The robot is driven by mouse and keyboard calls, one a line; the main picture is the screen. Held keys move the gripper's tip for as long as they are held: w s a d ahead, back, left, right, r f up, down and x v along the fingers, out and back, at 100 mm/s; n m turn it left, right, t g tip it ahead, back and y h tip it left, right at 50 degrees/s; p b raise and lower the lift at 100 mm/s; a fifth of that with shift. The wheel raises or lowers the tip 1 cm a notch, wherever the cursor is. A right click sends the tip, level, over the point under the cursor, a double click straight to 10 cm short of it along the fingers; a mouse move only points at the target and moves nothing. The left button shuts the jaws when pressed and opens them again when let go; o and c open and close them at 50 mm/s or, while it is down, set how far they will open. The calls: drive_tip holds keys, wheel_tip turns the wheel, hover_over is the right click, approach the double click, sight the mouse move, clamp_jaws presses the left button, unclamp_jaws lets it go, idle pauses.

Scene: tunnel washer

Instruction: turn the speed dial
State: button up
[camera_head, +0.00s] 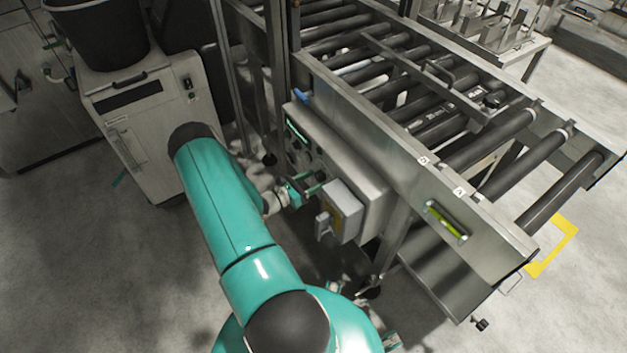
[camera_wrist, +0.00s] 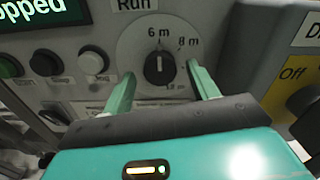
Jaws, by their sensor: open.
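The speed dial (camera_wrist: 159,69) is a black knob on a round pale plate marked "6 m", "8 m" and a partly hidden lower label, in the wrist view. Its white pointer line points up, near "6 m". My gripper (camera_wrist: 160,84) is open, with one green finger on each side of the knob, apart from it. In the head view my gripper (camera_head: 305,188) is at the front of the grey control box (camera_head: 372,190) on the conveyor's side. The dial itself is hard to make out there.
Green, black and white buttons (camera_wrist: 45,62) sit left of the dial. A yellow-plated "Off" switch (camera_wrist: 295,80) is close on the right. The roller conveyor (camera_head: 440,110) stands behind the box. Grey floor is open at lower left.

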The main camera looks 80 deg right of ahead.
drive_tip(key=shift+s+d, duration=0.2)
drive_tip(key=c, duration=1)
drive_tip(key=shift+m, duration=0.4)
drive_tip(key=m, duration=0.4)
drive_tip(key=shift+w, duration=0.1)
drive_tip(key=shift+m, duration=2.5)
